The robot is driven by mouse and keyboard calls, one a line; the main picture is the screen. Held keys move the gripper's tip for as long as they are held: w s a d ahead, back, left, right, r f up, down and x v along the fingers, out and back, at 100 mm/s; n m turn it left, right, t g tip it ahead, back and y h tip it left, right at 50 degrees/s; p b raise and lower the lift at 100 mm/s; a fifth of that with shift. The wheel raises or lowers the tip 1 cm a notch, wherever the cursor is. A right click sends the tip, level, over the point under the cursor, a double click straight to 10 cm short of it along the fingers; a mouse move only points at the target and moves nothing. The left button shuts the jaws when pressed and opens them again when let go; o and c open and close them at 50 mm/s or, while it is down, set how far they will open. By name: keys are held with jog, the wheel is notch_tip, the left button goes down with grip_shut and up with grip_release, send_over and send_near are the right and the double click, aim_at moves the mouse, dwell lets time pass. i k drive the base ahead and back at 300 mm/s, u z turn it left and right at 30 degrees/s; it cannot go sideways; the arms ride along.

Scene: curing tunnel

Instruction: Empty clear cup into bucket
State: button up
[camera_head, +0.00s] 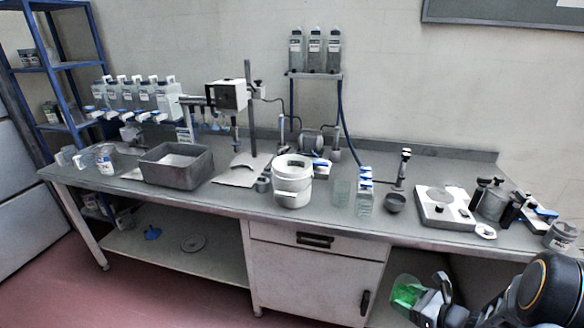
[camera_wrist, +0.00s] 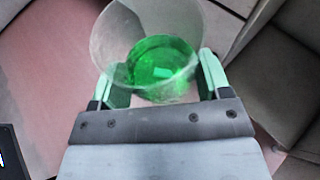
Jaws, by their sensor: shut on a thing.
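A clear cup (camera_head: 407,293) with green contents is at the lower right in the head view, in front of the bench. It also shows in the wrist view (camera_wrist: 118,45), where the green stuff (camera_wrist: 160,68) lies at its bottom. My gripper (camera_head: 424,300) is shut on the cup, with a finger on each side of it in the wrist view (camera_wrist: 160,88). The cup looks tilted in the head view. A white bucket (camera_head: 293,192) with a round open top stands on the bench near its front edge, left of and farther back than my gripper.
The grey bench (camera_head: 225,203) runs across the scene, higher than the cup in the picture.

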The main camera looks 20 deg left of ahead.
aim_at(292, 181)
jog(key=u, duration=1.4)
jog(key=i, duration=0.25)
jog(key=z, duration=0.2)
